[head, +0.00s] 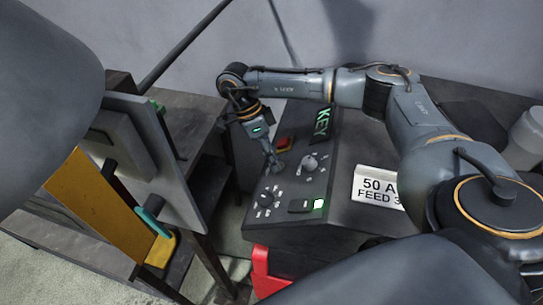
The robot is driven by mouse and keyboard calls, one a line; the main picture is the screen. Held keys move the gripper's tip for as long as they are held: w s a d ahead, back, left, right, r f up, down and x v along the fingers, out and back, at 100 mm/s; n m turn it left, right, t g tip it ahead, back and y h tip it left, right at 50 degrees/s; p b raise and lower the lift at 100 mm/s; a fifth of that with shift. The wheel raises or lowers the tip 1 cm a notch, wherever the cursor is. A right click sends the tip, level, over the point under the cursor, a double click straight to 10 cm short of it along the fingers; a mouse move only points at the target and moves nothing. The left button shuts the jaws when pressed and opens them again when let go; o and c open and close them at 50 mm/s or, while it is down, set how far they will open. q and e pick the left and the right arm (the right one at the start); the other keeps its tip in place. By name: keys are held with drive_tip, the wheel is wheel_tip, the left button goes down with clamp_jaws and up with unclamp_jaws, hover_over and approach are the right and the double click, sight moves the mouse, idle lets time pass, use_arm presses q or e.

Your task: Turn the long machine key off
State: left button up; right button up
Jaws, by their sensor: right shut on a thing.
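A dark control panel (336,182) stands at the middle, tilted toward me, with a green "KEY" sign (323,122) at its back edge. My right gripper (274,164) reaches down to the panel's left part from behind. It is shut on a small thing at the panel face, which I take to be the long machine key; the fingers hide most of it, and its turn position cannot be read. My left gripper is not in view.
Near the right gripper are a red button (284,144), a grey knob (310,163) and a dark knob (266,199). A lit switch (318,204) is at the front. A "50 A FEED" card (378,188) stands right. A bench with a yellow plate (88,205) is left.

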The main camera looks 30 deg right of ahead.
drive_tip(key=n+b, duration=0.2)
drive_tip(key=b, duration=0.1)
drive_tip(key=shift+w+f+n+g, duration=0.15)
drive_tip(key=shift+f+n+g, duration=0.15)
drive_tip(key=shift+g, duration=0.1)
drive_tip(key=shift+r+n+b, duration=0.2)
drive_tip(key=shift+n+b, duration=0.15)
drive_tip(key=shift+n, duration=0.45)
drive_tip(key=shift+w+n+g, duration=0.1)
drive_tip(key=shift+n+g, duration=0.2)
drive_tip(key=shift+n, duration=0.2)
drive_tip(key=shift+r+n+g, duration=0.1)
drive_tip(key=shift+n+g, duration=0.3)
drive_tip(key=shift+n, duration=0.8)
drive_tip(key=shift+w+n+g+p, duration=0.1)
drive_tip(key=shift+n+g+p, duration=0.35)
drive_tip(key=shift+n, duration=1.35)
drive_tip(key=o, duration=1.2)
drive_tip(key=shift+c, duration=0.2)
